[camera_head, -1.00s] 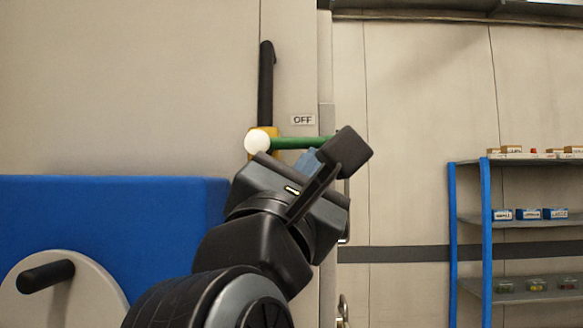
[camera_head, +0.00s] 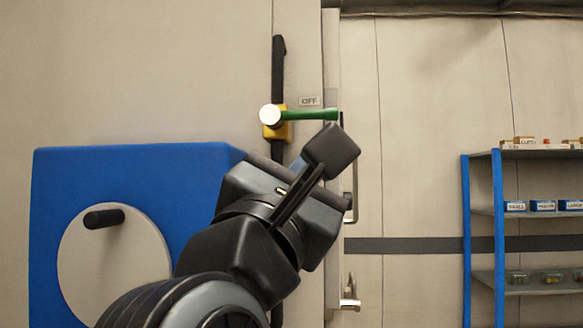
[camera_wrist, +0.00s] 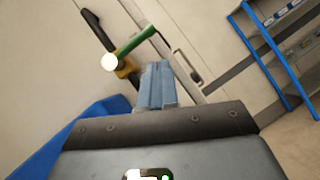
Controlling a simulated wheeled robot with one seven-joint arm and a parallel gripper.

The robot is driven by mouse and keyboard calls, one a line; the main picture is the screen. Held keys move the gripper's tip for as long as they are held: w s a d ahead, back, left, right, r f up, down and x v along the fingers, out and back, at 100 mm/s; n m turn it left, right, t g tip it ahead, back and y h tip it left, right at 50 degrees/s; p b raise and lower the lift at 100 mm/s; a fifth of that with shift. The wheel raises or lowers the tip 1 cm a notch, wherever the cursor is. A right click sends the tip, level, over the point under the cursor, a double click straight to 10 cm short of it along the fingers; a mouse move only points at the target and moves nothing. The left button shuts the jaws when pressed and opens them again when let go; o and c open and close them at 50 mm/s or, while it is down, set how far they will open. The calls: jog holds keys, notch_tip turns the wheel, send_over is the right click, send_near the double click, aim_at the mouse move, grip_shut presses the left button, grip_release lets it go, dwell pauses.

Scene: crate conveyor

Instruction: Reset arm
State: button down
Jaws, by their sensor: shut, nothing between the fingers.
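My gripper shows in the wrist view (camera_wrist: 156,85) with its blue-grey fingers closed together and nothing between them. A green lever (camera_head: 305,114) with a white round end points right toward the OFF label (camera_head: 309,101), on a yellow block (camera_head: 279,131) on the wall. In the wrist view the lever (camera_wrist: 137,42) lies beyond the fingertips, up and to the left, apart from them.
A blue box (camera_head: 60,200) with a pale disc (camera_head: 115,265) and black handle (camera_head: 104,218) stands at left. A door with a handle (camera_head: 349,304) is right of the arm. A blue-framed shelf (camera_head: 498,230) holds small boxes at far right. Open wall lies between.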

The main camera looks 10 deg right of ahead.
jog(key=s+d+f+n+t+y, duration=0.2)
jog(key=s+d+f+n+y, duration=0.15)
jog(key=f+n, duration=0.55)
jog(key=s+d+f+n+t+y, duration=0.25)
jog(key=s+f+n, duration=0.25)
jog(key=f+n, duration=0.45)
jog(key=s+d+f+n+t+y, duration=0.2)
jog(key=s+d+f+n+y, duration=0.15)
jog(key=f+n, duration=0.6)
jog(key=s+d+f+n+g+y, duration=0.1)
jog(key=s+f+n+g+y, duration=0.1)
jog(key=s+f+n+g, duration=0.3)
jog(key=s+d+f+n+g+y, duration=0.1)
jog(key=s+f+n+g+y, duration=0.1)
jog(key=s+f+n+g, duration=0.4)
jog(key=s+f+n, duration=0.5)
jog(key=s+n, duration=0.5)
jog(key=s, duration=0.3)
jog(key=shift+s+f+n, duration=0.15)
jog(key=shift+s+n, duration=0.1)
jog(key=shift+n, duration=0.15)
